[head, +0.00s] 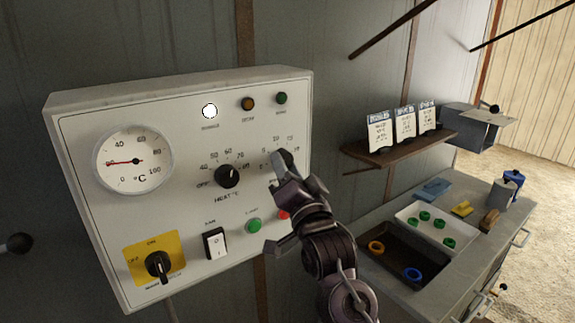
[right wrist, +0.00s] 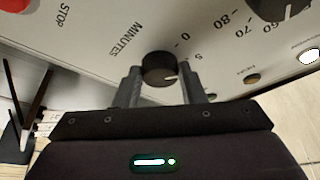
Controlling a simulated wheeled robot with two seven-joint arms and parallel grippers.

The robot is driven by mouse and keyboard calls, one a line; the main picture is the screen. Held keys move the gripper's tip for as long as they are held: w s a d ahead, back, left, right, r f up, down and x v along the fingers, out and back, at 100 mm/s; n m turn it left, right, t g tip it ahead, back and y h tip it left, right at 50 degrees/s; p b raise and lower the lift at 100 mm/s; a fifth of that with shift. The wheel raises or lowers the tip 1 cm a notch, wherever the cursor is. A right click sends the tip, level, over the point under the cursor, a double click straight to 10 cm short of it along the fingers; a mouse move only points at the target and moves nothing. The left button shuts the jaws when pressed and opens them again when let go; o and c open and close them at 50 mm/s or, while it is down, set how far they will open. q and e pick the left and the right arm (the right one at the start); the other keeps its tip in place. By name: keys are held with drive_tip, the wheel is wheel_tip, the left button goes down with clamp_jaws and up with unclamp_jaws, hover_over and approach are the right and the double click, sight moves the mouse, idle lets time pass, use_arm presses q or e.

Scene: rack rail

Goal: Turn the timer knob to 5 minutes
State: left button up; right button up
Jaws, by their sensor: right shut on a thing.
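The timer knob (right wrist: 159,68) is a round black knob with a white mark on the white control panel (head: 95,220). In the right wrist view it sits between the two fingers of my right gripper (right wrist: 163,82), which is shut on it. Its white mark points right, towards one finger; 0 and 5 show on the scale beside it. Higher marks are hidden there, so I cannot tell the exact setting. In the head view my right gripper (head: 283,168) covers most of the knob, below the 10 and 15 marks. My left gripper is not in view.
The heat knob (head: 228,175) is just left of the timer. Below are a green button (head: 254,226), a partly hidden red button (head: 284,214) and a rocker switch (head: 215,243). A shelf (head: 385,154) and a workbench with trays (head: 390,280) stand at the right.

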drive_tip(key=shift+m, duration=0.4)
drive_tip(key=o, duration=1)
drive_tip(key=b+v, duration=0.3)
drive_tip(key=v, duration=0.4)
drive_tip(key=shift+s+d+f, duration=0.1)
drive_tip(key=shift+s, duration=0.3)
